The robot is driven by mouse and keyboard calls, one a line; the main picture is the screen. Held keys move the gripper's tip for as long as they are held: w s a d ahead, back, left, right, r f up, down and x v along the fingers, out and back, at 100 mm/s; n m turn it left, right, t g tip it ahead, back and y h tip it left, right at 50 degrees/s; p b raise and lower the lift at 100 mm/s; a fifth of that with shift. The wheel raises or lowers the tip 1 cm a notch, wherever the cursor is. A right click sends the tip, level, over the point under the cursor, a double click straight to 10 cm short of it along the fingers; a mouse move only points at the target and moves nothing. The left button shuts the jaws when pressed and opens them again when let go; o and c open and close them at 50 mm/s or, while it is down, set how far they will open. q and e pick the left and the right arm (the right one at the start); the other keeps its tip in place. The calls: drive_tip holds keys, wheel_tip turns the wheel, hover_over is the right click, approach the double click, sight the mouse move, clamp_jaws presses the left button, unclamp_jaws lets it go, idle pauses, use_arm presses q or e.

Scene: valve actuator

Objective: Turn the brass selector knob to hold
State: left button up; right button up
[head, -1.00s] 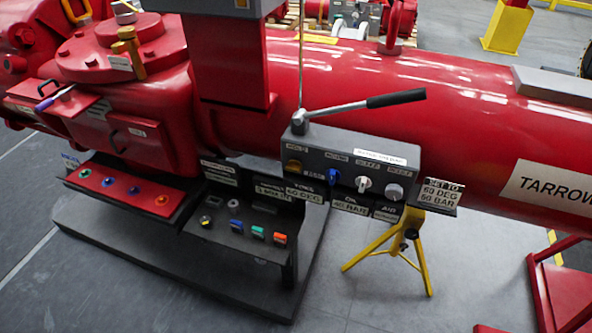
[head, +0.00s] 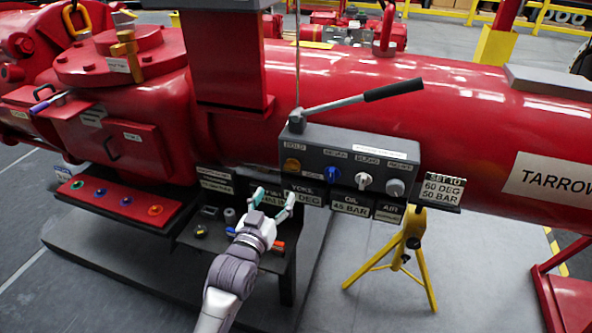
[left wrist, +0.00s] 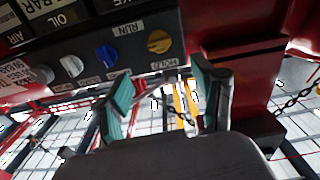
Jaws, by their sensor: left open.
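The brass selector knob (head: 292,165) is at the left end of the grey control box (head: 340,148) on the red actuator. It also shows in the left wrist view (left wrist: 158,41), between a HOLD label (left wrist: 163,63) and a RUN label (left wrist: 128,28). I cannot tell which label it points to. My left gripper (head: 272,200) is open and empty, below and slightly left of the knob. In the left wrist view, its teal-padded fingers (left wrist: 160,86) are apart, with the knob beyond them. My right gripper is not in view.
A blue knob (head: 333,175), a white knob (head: 363,181) and a grey knob (head: 394,187) sit to the right on the box. A black-handled lever (head: 394,95) rises above it. A yellow stand (head: 412,250) supports the pipe.

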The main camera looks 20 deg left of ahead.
sight(291, 169)
use_arm(q)
drive_tip(key=w+p, duration=0.1)
drive_tip(key=w, duration=1)
drive_tip(key=shift+w+d, duration=0.15)
drive_tip(key=shift+d, duration=0.05)
drive_tip(key=shift+w, duration=0.55)
drive_tip(key=c, duration=1.2)
drive_tip(key=shift+o, duration=0.2)
